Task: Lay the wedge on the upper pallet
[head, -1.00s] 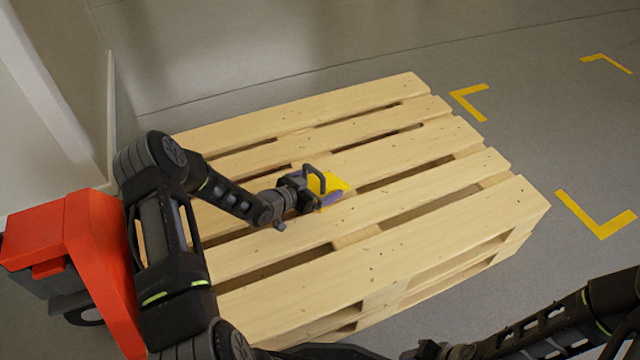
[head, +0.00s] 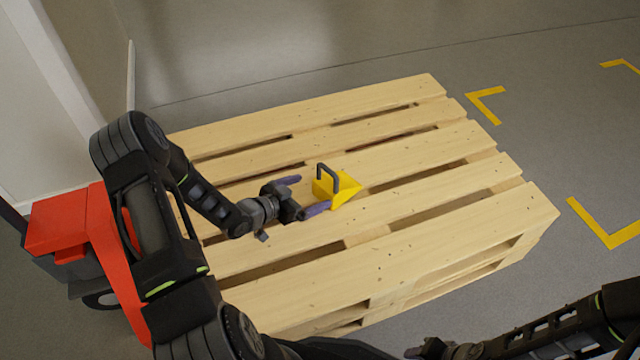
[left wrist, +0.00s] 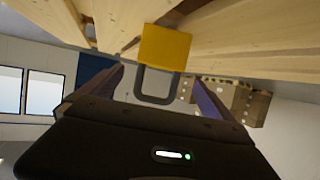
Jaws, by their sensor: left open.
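The yellow wedge (head: 336,189) with a dark handle lies on the top boards of the wooden pallet (head: 400,240), near its middle. In the left wrist view the wedge (left wrist: 165,47) is just beyond the fingertips, with its handle between the fingers. In the left wrist view the left gripper (left wrist: 160,82) holds nothing. My right arm shows at the bottom right; its gripper (head: 428,350) is at the frame's lower edge, its jaws unclear.
A red and dark machine (head: 65,225) stands at the pallet's left. A wall corner rises at the upper left. Yellow floor markings (head: 600,228) lie to the right on grey floor. The pallet's other boards are bare. Stacked boxes (left wrist: 232,98) show in the left wrist view.

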